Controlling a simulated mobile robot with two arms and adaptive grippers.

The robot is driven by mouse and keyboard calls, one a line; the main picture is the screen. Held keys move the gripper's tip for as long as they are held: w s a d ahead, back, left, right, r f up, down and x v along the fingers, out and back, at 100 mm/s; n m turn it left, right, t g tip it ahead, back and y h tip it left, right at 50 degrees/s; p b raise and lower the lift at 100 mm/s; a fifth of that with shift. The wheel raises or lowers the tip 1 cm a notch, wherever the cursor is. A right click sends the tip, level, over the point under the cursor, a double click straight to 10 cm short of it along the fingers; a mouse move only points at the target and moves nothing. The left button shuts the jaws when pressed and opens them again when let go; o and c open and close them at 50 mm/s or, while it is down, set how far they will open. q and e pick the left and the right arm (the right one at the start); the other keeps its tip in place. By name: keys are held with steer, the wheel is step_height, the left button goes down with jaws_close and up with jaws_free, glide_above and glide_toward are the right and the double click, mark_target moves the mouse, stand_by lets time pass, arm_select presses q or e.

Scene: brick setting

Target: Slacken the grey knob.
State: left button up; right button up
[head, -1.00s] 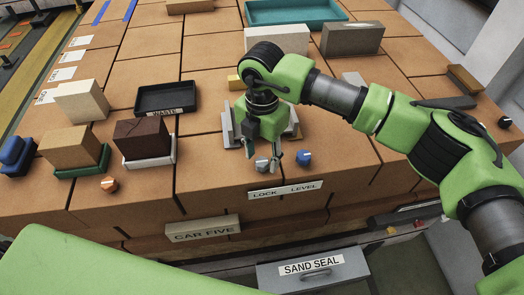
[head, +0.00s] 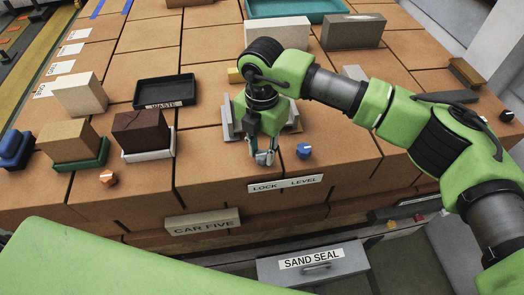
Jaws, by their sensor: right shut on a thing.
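The grey knob (head: 262,158) sits on the brick car's front edge, just above the word LOCK on the LOCK LEVEL label (head: 285,184). My right gripper (head: 263,156) points down and is shut on the grey knob, its fingers hiding most of it. A blue knob (head: 303,151) is close to the right of the gripper, above the word LEVEL. My left gripper is not in view.
An orange knob (head: 108,178) is at the left. A black WASTE tray (head: 165,90), a dark brick (head: 141,132) on a white stand and a tan brick (head: 68,141) on a green stand lie left of my gripper. A SAND SEAL drawer (head: 315,264) is below.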

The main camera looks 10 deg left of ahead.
steer(key=n+b, duration=0.8)
steer(key=b, duration=0.3)
steer(key=shift+f+b, duration=0.2)
steer(key=shift+b, duration=0.15)
steer(key=n+b, duration=0.3)
steer(key=n, duration=0.1)
steer(key=shift+r+n, duration=0.1)
steer(key=shift+n, duration=0.3)
steer(key=n+b, duration=0.1)
steer(key=n, duration=0.3)
steer(key=shift+r+n+b, duration=0.1)
steer(key=shift+n+b, duration=0.2)
steer(key=n, duration=0.3)
steer(key=shift+n, duration=0.3)
steer(key=n, duration=0.4)
steer(key=shift+r+n+b, duration=0.1)
steer(key=shift+n+b, duration=0.2)
steer(key=n, duration=0.4)
steer(key=shift+n+p, duration=0.3)
steer(key=shift+n, duration=2.1)
